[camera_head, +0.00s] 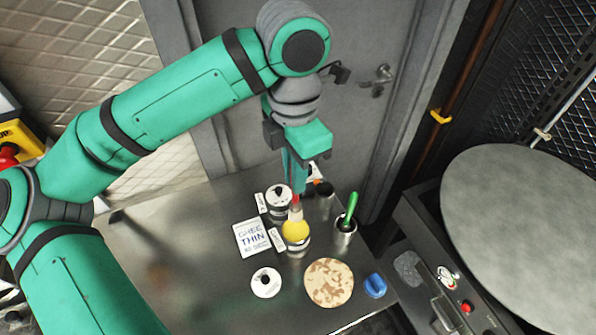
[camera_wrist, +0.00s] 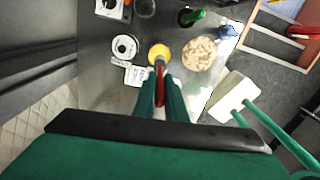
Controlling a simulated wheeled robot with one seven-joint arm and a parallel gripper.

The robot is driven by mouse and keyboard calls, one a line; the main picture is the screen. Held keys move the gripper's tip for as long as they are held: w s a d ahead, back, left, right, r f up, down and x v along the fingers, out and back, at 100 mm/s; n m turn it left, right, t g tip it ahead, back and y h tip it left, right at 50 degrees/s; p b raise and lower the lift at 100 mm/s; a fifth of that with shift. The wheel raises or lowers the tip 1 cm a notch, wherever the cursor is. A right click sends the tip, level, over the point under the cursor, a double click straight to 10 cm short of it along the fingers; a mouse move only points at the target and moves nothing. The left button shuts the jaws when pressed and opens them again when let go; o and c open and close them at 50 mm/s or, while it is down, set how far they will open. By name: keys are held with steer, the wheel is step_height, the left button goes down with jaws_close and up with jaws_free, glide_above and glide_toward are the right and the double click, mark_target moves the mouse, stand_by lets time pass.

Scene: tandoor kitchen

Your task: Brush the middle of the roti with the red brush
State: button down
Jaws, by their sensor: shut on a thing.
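My gripper (camera_head: 295,190) is shut on the red brush (camera_head: 296,204), which points downward. The brush's pale bristles are at or just above the yellow ghee in an open pot (camera_head: 297,247); I cannot tell if they touch it. In the wrist view the red handle (camera_wrist: 160,72) shows between my fingers (camera_wrist: 161,90), with the yellow ghee beyond it. The roti (camera_head: 329,282), round and pale with brown patches, lies flat on the steel table to the right and nearer the front edge. It also shows in the wrist view (camera_wrist: 198,53).
A green-handled brush (camera_head: 348,208) stands in a steel cup (camera_head: 343,237) right of the pot. A blue object (camera_head: 375,285) lies right of the roti. A ghee sign (camera_head: 252,238) and white-topped containers (camera_head: 266,282) are left. A large round griddle (camera_head: 530,235) is at right.

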mark_target(295, 201)
steer(key=shift+f, duration=3.45)
steer(key=shift+r, duration=3.55)
